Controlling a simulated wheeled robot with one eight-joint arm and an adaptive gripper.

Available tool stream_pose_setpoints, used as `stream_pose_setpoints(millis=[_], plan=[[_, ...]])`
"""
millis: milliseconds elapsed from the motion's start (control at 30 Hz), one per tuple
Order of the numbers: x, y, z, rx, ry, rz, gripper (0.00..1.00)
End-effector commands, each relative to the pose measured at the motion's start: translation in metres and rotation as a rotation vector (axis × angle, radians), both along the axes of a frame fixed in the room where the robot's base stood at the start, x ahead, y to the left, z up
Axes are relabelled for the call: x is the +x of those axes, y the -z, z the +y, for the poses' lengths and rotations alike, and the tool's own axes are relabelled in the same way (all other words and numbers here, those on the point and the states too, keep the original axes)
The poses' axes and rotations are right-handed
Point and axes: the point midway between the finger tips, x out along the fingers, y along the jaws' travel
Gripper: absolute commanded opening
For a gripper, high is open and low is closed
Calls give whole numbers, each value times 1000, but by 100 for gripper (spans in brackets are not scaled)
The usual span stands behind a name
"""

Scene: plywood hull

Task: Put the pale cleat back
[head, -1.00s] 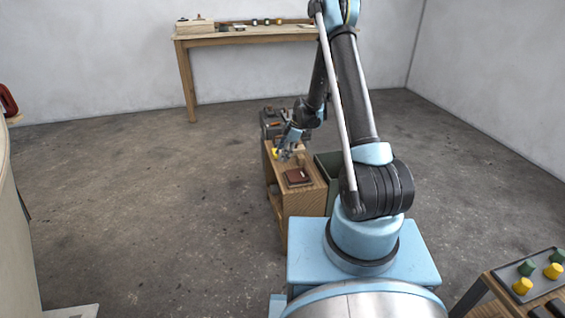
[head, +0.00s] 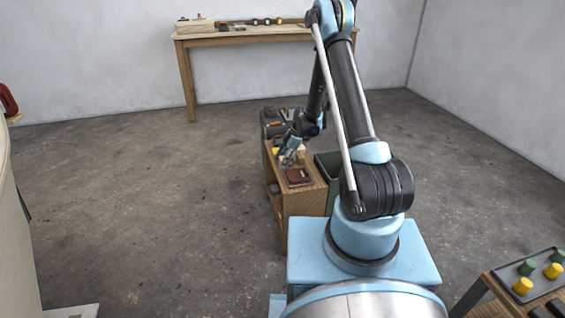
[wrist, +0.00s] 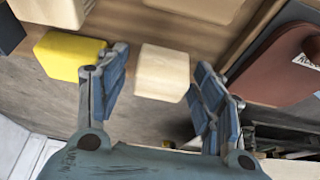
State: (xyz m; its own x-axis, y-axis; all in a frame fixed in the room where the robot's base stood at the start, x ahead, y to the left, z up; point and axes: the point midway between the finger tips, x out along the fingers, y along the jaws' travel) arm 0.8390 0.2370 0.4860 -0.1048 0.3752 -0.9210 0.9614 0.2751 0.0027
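A pale wooden block (wrist: 162,72), which looks like the pale cleat, shows in the wrist view between the two finger tips of my gripper (wrist: 157,85). The fingers are apart, with visible gaps on both sides of the block. In the head view my gripper (head: 288,158) is low over the small wooden bench (head: 305,205). A yellow block (wrist: 68,55) is just left of the left finger, and another pale block (wrist: 50,10) lies beyond it. I cannot tell whether the fingers touch the yellow block.
A dark red-brown item (wrist: 280,65) is right of the right finger; it also shows on the bench in the head view (head: 298,176). A dark green bin (head: 327,165) stands beside the bench, and a grey toolbox (head: 272,124) is behind.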

Motion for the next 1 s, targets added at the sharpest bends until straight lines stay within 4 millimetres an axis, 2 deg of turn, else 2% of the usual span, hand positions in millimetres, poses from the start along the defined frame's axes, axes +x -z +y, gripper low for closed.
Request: stream_pose_setpoints(millis=[200, 367, 800, 1000], plan=[[0, -2, 0, 0, 0, 0, 61], [2, -15, -6, 0, 2, 1, 61], [9, -80, -33, 0, 2, 0, 61], [11, -102, -42, 0, 1, -1, 61]])
